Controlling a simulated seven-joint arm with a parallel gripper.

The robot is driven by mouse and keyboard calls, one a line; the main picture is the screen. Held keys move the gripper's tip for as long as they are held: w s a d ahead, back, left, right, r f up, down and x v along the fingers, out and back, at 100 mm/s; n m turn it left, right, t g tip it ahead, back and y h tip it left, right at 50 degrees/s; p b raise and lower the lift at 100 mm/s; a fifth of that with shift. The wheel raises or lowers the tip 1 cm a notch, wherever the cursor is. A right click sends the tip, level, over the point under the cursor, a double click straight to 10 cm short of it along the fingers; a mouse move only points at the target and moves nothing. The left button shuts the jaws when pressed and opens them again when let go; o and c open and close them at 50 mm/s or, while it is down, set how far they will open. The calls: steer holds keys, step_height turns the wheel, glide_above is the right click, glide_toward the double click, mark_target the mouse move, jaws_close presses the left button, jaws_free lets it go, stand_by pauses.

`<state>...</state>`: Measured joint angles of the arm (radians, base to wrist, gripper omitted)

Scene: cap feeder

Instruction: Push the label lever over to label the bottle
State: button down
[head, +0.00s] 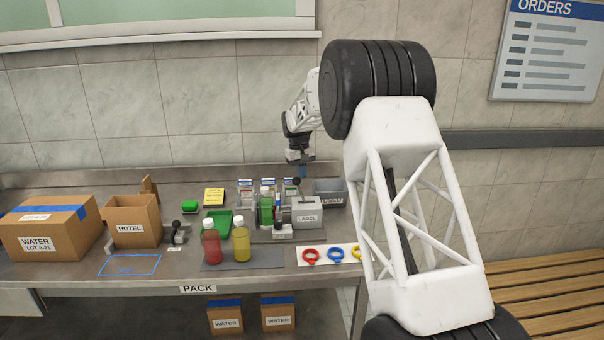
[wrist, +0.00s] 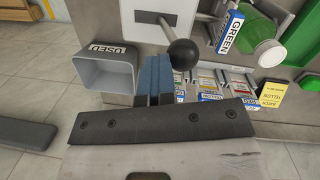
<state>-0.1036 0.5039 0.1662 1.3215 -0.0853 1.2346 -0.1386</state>
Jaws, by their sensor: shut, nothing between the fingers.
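The label machine (head: 307,216) is a grey box marked LABEL on the bench. A green bottle (head: 266,212) stands just left of the machine in the head view. My gripper (wrist: 153,62) is shut and empty, its blue fingers close beside the knob on its left in the wrist view. I cannot tell whether they touch it. In the head view my gripper (head: 304,172) is above the back of the machine.
A grey bin marked USED (wrist: 106,72) sits close left of my fingers in the wrist view. Cards (wrist: 212,83) stand in a row behind the machine. Red (head: 211,242) and yellow (head: 241,241) bottles stand on a dark mat at the front. Colored rings (head: 311,256) lie front right.

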step_height(320, 180, up, 12)
steer(key=w+d, duration=0.1)
steer(key=shift+w+d+f, duration=0.25)
steer(key=shift+w+d, duration=0.05)
steer(key=shift+d, duration=0.1)
stand_by(0.3)
steer(key=shift+s, duration=0.1)
